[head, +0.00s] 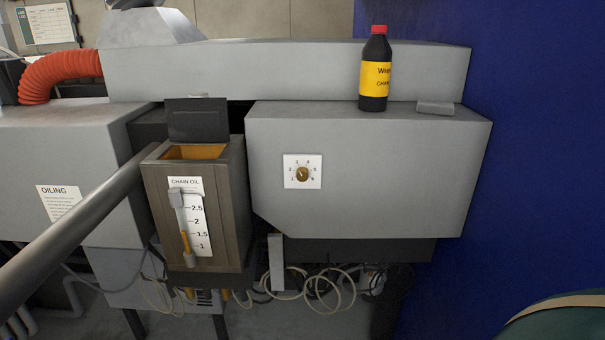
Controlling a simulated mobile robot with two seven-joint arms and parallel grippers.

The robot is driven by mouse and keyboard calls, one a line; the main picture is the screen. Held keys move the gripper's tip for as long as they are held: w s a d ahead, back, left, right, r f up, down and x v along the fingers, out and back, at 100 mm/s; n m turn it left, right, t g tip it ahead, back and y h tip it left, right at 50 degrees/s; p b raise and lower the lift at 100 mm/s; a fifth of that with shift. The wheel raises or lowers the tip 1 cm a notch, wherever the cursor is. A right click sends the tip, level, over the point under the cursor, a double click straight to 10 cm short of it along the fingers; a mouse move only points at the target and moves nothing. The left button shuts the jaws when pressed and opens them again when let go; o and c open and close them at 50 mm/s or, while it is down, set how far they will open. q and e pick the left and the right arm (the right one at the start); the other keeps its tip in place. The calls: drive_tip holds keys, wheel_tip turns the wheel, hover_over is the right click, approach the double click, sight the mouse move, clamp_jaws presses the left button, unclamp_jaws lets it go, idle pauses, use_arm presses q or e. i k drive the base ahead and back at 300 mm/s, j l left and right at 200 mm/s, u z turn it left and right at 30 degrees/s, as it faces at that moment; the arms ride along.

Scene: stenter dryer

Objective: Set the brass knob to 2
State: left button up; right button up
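The brass knob (302,174) sits at the middle of a small white dial plate (316,159) on the front of the grey housing (400,180). The numbers 1 to 6 run around the knob, with 2 at its left side. A small dark mark shows on the knob and seems to lean to the upper left, but it is too small to tell which number it points at. Neither of my grippers is in the head view, and nothing touches the knob.
Left of the knob stands an open chain oil box (160,215) with a level gauge (190,220). A black bottle (374,100) with a red cap stands above the housing. A grey pipe (75,235) crosses the left side. The space before the dial is clear.

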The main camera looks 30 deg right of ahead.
sight(301, 174)
drive_tip(key=z, duration=0.4)
drive_tip(key=k+j+z, duration=0.1)
drive_tip(key=z, duration=0.65)
drive_tip(key=k+j, duration=0.05)
